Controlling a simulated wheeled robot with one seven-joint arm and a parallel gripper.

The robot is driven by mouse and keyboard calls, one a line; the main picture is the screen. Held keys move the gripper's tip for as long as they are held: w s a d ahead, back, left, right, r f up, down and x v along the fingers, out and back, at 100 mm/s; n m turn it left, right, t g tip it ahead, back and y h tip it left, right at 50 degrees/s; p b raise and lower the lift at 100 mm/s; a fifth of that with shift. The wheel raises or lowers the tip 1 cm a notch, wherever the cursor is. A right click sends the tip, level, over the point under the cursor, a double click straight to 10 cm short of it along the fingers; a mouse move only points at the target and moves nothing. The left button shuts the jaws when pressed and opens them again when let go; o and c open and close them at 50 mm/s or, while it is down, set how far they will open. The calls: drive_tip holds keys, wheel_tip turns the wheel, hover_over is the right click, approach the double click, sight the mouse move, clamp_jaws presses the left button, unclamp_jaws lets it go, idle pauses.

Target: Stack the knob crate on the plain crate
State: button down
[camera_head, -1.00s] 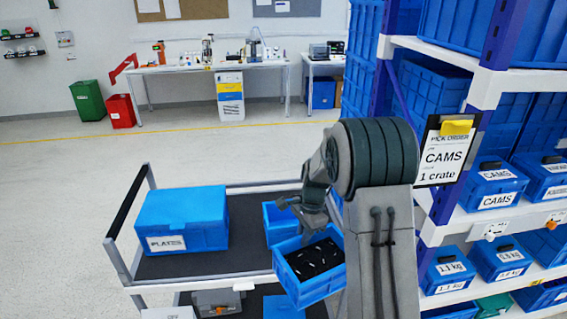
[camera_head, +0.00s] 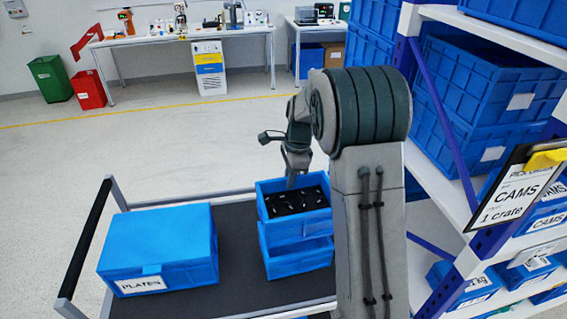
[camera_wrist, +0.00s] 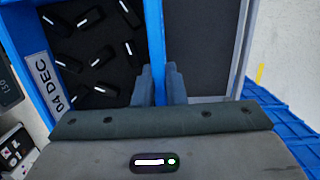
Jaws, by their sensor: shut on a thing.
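The knob crate (camera_head: 304,231) is a small blue open box of black knobs with white marks. It is above the plain crate (camera_head: 300,264), a similar blue box on the cart, roughly lined up with it. I cannot tell whether the knob crate rests fully on it or hangs slightly above. In the wrist view my gripper (camera_wrist: 164,86) is shut on the knob crate's blue wall (camera_wrist: 156,35), with black knobs to the left. The plain crate's inside is mostly hidden.
The cart deck (camera_head: 238,250) also holds a large blue lidded crate (camera_head: 160,250) labelled PLATES, left of the stack. A shelf rack (camera_head: 455,185) with blue crates and a CAMS order card (camera_head: 512,190) stands at the right. Bare deck lies between the crates.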

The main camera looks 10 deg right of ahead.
sight(288, 192)
drive_tip(key=shift+w+f, duration=0.1)
drive_tip(key=shift+w, duration=0.15)
drive_tip(key=shift+s+a+f+b, duration=0.1)
drive_tip(key=shift+s+f+b, duration=0.05)
drive_tip(key=shift+f+b, duration=1.9)
drive_tip(key=shift+f, duration=0.65)
drive_tip(key=shift+f, duration=0.55)
drive_tip(key=c, duration=1.4)
unclamp_jaws()
